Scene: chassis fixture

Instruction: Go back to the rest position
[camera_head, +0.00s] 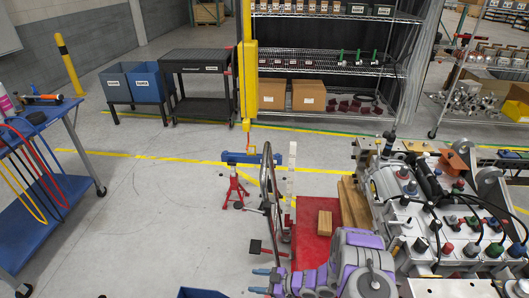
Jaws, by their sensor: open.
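My gripper (261,281) shows at the bottom middle of the head view, at the end of my purple and grey arm. Its two blue fingertips point left and stand apart, with nothing seen between them. The gripper is open. The large grey machine assembly (425,232) with black hoses and coloured caps stands to the right of my arm. My arm overlaps its lower left part in the picture, and I cannot tell whether they touch.
A red mat (312,229) with a wooden block (324,223) lies beyond the arm. A red stand (236,188) and a dark curved bar (270,200) are close by. A blue cart (60,170) stands at left. The floor between cart and stand is clear.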

